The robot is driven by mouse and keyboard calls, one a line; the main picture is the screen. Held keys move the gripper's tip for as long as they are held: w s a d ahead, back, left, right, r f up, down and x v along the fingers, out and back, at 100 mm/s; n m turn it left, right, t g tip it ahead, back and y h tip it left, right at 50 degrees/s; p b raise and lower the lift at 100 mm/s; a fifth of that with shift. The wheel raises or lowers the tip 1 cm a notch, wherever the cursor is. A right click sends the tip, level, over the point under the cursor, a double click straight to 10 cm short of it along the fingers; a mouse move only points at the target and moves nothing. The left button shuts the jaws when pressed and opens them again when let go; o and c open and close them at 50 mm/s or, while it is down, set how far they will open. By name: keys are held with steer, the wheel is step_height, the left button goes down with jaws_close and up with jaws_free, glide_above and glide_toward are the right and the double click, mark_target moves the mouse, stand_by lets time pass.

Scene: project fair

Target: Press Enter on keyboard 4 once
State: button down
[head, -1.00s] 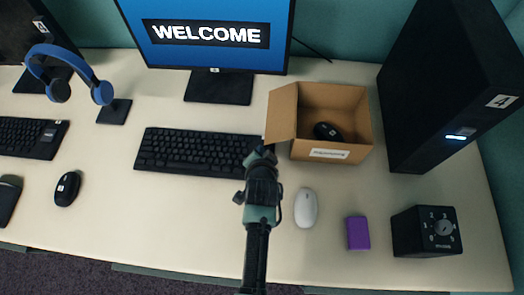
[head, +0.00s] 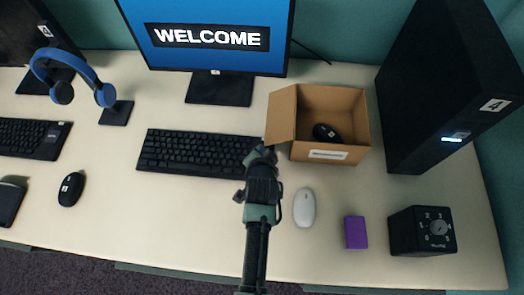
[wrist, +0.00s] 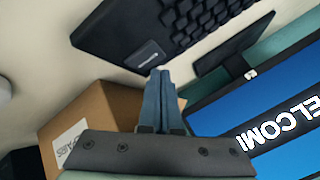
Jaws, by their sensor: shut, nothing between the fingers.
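A black keyboard (head: 195,150) lies on the desk in front of the monitor reading WELCOME. Its right end is hidden behind my gripper (head: 262,152) in the head view. In the wrist view, the keyboard (wrist: 170,35) spans the top, with a label on its near end. I cannot read a number on that label. My gripper (wrist: 160,72) is shut and empty, its fingertips close to that labelled end. I cannot tell whether they touch it. The Enter key cannot be picked out.
An open cardboard box (head: 330,155) holding a black mouse (head: 326,132) stands right of my gripper. Headphones on a stand (head: 116,112) and a second keyboard (head: 35,138) are left.

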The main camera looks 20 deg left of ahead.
step_height(320, 180, up, 5)
steer(key=p, duration=0.5)
steer(key=shift+r, duration=0.1)
stand_by(0.7)
steer(key=w+r+n+t, duration=0.1)
steer(key=w+r+t, duration=0.3)
steer(key=r, duration=0.7)
steer(key=w+r+t, duration=0.1)
steer(key=w+r, duration=0.5)
steer(key=r, duration=0.4)
steer(key=d+r+n+t, duration=0.1)
steer(key=d+r+t, duration=0.1)
steer(key=r, duration=0.8)
steer(key=d+r+n+t, duration=0.1)
steer(key=d+r+t, duration=0.1)
steer(key=r, duration=0.7)
steer(key=s+d+r+n+t+h, duration=0.1)
steer(key=s+d+r+t, duration=0.1)
steer(key=s+r, duration=0.4)
steer(key=s+d+r+t, duration=0.2)
steer(key=s+r+t, duration=0.2)
steer(key=r, duration=1.1)
steer(key=s+d+r+n+t+h, duration=0.1)
steer(key=s+d+r+t, duration=0.1)
steer(key=s+r, duration=0.5)
step_height(320, 180, up, 4)
steer(key=shift+s+d+f+n+t+h, duration=0.15)
steer(key=shift+s+d+n+t+h, duration=0.2)
steer(key=shift+t, duration=0.45)
